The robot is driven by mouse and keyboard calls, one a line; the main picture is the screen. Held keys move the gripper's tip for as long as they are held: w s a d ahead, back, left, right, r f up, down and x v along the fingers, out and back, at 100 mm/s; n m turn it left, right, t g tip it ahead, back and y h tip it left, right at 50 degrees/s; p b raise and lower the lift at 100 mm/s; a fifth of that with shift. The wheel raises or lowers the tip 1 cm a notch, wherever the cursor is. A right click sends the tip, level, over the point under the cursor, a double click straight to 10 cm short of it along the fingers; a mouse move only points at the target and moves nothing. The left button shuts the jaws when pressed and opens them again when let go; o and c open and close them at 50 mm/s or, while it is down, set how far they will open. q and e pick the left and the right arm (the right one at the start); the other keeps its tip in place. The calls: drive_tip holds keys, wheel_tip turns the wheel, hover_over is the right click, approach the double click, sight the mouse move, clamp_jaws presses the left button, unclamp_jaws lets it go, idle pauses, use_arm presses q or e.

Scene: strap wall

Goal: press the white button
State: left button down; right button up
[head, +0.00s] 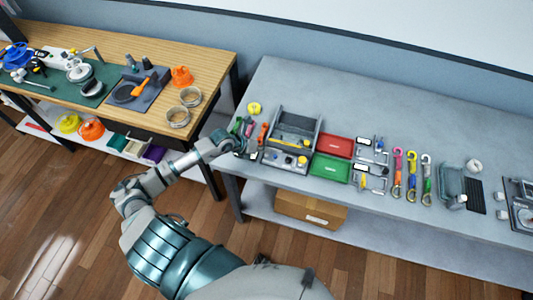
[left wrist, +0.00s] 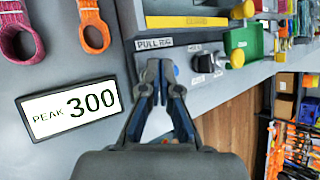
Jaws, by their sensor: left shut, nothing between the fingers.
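The grey pull rig (head: 297,121) stands on the grey bench in the head view. Its front panel, marked "PULL RIG" (left wrist: 154,43), shows in the left wrist view with a black knob (left wrist: 203,63) and a yellow round button (left wrist: 237,58). I cannot clearly make out a white button; small pale parts beside the knob are too small to tell. My left gripper (head: 238,143) is at the rig's left side. In the left wrist view the gripper (left wrist: 163,84) is shut and empty in front of the panel, its fingers covering part of it. My right gripper is not in view.
A display reading "PEAK 300" (left wrist: 70,116) lies left of the gripper, near pink (left wrist: 20,38) and orange (left wrist: 94,28) straps. Red (head: 334,146) and green (head: 329,168) trays stand right of the rig. A cardboard box (head: 310,209) sits on the lower shelf.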

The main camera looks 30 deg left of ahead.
sight(266, 154)
use_arm(q)
drive_tip(key=shift+f, duration=0.4)
idle(0.4)
idle(0.4)
drive_tip(key=shift+d+r+p, duration=0.2)
drive_tip(key=shift+r+p, duration=0.45)
drive_tip(key=shift+r, duration=0.25)
drive_tip(key=shift+r, duration=0.1)
wheel_tip(266, 154, up, 5)
drive_tip(key=p, duration=0.4)
idle(0.5)
